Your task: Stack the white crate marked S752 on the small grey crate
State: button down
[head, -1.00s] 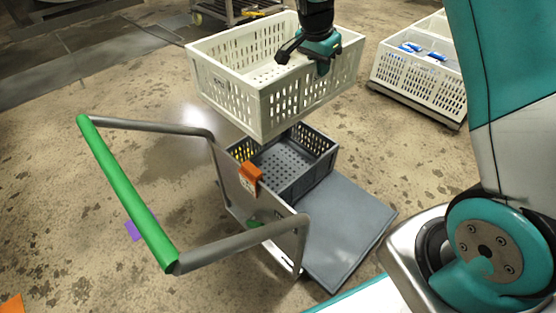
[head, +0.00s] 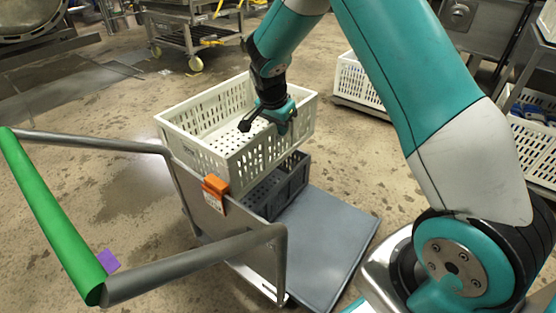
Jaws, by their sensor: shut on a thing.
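The white crate (head: 232,162) hangs from my gripper (head: 268,117), which is shut on its near right wall. No marking is legible on it, so I cannot confirm S752. The crate looks empty and about level. The small grey crate (head: 291,186) stands on the platform cart (head: 325,240), against the handle end. The white crate overlaps it in the picture and hides its left and far parts. I cannot tell whether the two touch.
The cart's green-gripped handle (head: 48,215) and grey side tubes rise at left, with an orange clip (head: 215,190) on the panel. The cart deck is bare right of the grey crate. Other white crates (head: 360,82) stand behind my arm. A wheeled steel table (head: 195,30) stands behind.

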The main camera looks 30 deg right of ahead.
aim_at(279, 152)
notch_tip(279, 152, down, 9)
jog(key=b, duration=0.3)
jog(key=shift+w+f+b, duration=0.1)
jog(key=shift+b, duration=0.3)
jog(key=shift+f, duration=0.1)
jog(key=c, duration=1.2)
grip_release()
jog(key=shift+f, duration=0.1)
jog(key=shift+o, duration=0.2)
jog(key=p+v, duration=0.6)
jog(key=v, duration=0.6)
jog(key=s+a+r+n+y, duration=0.2)
jog(key=s+a+r+n, duration=0.45)
jog(key=r, duration=0.25)
jog(key=s+a+r+n+y, duration=0.1)
jog(key=s+a+r+n, duration=0.2)
jog(key=s, duration=0.5)
jog(key=s+a+r+n+y, duration=0.2)
jog(key=s+a+r+n, duration=0.1)
jog(key=s+n, duration=0.3)
jog(key=s+a+r+n+g+y, duration=0.1)
jog(key=s+a+r+n+y, duration=0.1)
jog(key=s, duration=0.9)
jog(key=a+r+n, duration=0.1)
jog(key=a+n, duration=0.1)
jog(key=n, duration=0.1)
jog(key=shift+r, duration=0.2)
